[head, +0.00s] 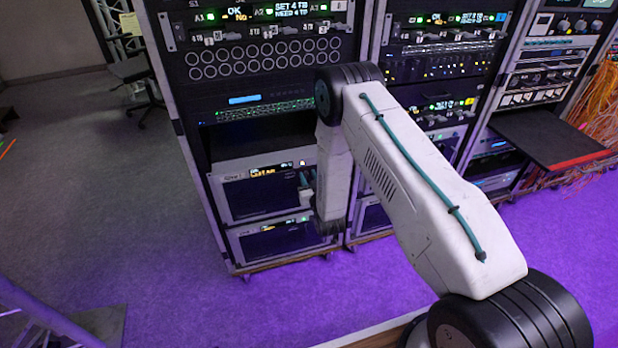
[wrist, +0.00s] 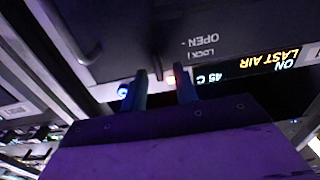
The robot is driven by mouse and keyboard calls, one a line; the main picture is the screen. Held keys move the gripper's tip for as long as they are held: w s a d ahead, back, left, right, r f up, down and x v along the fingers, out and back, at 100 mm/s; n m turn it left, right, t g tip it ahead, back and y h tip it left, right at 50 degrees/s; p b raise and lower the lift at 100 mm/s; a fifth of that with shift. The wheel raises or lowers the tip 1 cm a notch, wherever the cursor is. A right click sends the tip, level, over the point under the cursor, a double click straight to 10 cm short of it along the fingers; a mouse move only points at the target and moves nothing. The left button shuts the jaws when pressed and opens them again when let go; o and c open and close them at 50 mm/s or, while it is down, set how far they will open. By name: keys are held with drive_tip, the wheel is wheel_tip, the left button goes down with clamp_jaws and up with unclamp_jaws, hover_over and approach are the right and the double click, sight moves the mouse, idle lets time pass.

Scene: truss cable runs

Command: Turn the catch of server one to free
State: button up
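Server one appears to be the upper of two white-framed units (head: 224,198) low in the left rack; its amber display matches "ON LAST AIR" in the wrist view (wrist: 262,63). The wrist picture is upside down. Its dark panel carries the printed words LOCK with an upright mark and OPEN with a level mark. The catch looks like a thin dark upright bar (wrist: 154,50), in line with the LOCK mark. My gripper (wrist: 160,80) is open, its two fingers apart on either side of the bar's near end. Contact cannot be told. In the head view my arm hides the catch.
A similar unit (head: 275,240) sits just below. A dark open bay (head: 255,135) lies above. Another rack stands close on the right. The purple floor in front is clear.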

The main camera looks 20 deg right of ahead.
drive_tip(key=shift+w, duration=0.15)
clamp_jaws()
